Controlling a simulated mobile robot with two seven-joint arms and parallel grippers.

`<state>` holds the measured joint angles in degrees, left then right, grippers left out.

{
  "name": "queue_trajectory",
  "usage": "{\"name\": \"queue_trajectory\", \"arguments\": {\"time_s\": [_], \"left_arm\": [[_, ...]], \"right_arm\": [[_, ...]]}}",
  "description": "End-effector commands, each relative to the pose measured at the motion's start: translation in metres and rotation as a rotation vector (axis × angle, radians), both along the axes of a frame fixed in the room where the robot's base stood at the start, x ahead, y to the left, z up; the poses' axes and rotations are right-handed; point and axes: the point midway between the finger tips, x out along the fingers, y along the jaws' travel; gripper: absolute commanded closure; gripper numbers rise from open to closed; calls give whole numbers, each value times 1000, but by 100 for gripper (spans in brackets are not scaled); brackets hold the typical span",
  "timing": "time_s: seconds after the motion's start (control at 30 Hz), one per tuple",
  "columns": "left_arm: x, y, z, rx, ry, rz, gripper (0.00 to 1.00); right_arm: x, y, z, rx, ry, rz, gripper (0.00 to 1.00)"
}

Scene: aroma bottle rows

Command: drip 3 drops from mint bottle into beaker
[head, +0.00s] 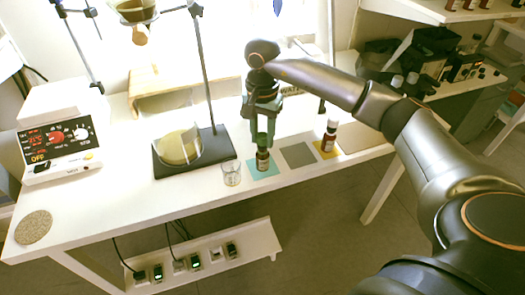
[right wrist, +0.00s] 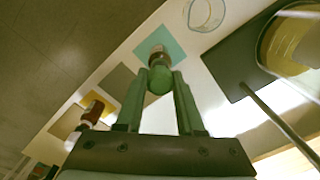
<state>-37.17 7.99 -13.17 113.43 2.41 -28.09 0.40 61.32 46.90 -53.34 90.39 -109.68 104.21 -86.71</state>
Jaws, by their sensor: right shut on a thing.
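The mint bottle (head: 262,160) is a small dark bottle with a pale label and a green top. It is upright at the teal mat (head: 255,173); I cannot tell if its base touches the mat. My right gripper (head: 263,138) comes from above and is shut on the green top. In the right wrist view the fingers (right wrist: 160,85) close around that top, with the bottle (right wrist: 157,57) beyond. The small clear glass beaker (head: 231,172) stands just left of the teal mat and looks empty. It also shows in the right wrist view (right wrist: 205,14). My left gripper is out of view.
A stand with a dark base (head: 215,143) and a large glass vessel (head: 180,146) is behind the beaker. A grey mat (head: 298,155) is bare. A red-brown bottle (head: 329,135) stands on a yellow mat to the right. A hotplate device (head: 60,135) is at left.

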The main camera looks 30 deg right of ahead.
Motion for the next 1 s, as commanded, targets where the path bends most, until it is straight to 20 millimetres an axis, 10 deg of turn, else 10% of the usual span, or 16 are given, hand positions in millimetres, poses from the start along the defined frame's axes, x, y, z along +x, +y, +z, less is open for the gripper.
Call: {"name": "queue_trajectory", "arguments": {"time_s": [1.0], "left_arm": [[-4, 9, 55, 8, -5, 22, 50]], "right_arm": [[0, 0, 88, 0, 0, 0, 77]]}}
